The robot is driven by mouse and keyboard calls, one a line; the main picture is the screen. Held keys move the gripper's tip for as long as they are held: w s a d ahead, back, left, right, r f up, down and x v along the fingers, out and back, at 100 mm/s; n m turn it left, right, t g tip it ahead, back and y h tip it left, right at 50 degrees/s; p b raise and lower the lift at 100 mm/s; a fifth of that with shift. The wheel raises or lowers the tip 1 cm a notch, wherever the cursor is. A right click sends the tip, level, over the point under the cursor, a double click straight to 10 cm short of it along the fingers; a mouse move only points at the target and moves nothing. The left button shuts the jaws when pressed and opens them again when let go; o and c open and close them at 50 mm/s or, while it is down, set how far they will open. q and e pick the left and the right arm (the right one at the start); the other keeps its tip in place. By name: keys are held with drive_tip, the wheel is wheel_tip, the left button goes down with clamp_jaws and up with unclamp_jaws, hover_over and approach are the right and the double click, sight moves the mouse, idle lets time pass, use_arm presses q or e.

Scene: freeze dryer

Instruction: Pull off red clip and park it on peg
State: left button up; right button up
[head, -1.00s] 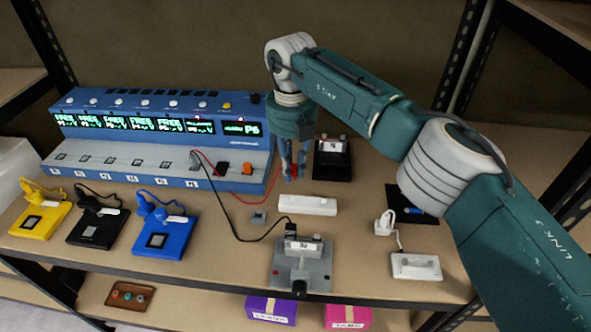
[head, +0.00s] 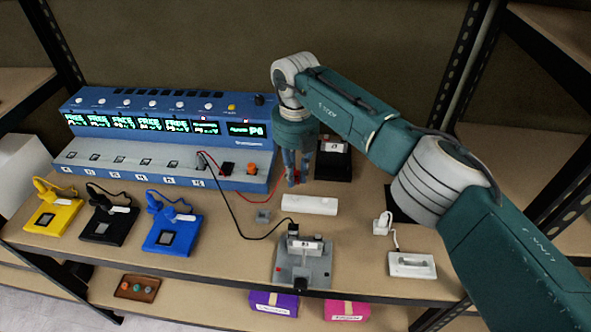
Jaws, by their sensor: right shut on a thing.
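My right gripper (head: 295,182) points down above the table, in front of a black stand. It is shut on the red clip (head: 297,175). Only a little red shows between the fingers, which hide most of the clip. A red lead (head: 262,200) runs from the blue instrument (head: 150,120) toward the fingers. A grey fixture (head: 290,272) stands at the front edge, with a black clip (head: 293,229) and black lead at its top. I cannot tell which thing is the peg. My left gripper is not in view.
A white bar (head: 310,205) and small grey block (head: 263,216) lie in front of my right gripper. The black stand (head: 330,172) is close behind it. Yellow (head: 40,225), black (head: 92,235) and blue (head: 160,247) pads are at left. A white socket piece (head: 405,271) is at right.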

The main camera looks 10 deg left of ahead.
sight(296, 197)
drive_tip(key=shift+f+b, duration=1.7)
drive_tip(key=shift+f, duration=1.4)
drive_tip(key=shift+r+p, duration=0.45)
drive_tip(key=shift+r, duration=0.3)
drive_tip(key=shift+b, duration=0.4)
drive_tip(key=shift+f+b, duration=0.5)
drive_tip(key=shift+f, duration=0.2)
drive_tip(key=shift+f, duration=0.35)
drive_tip(key=shift+f+b, duration=0.15)
drive_tip(key=shift+b, duration=0.25)
drive_tip(key=shift+s+d+f, duration=0.1)
drive_tip(key=shift+f, duration=0.05)
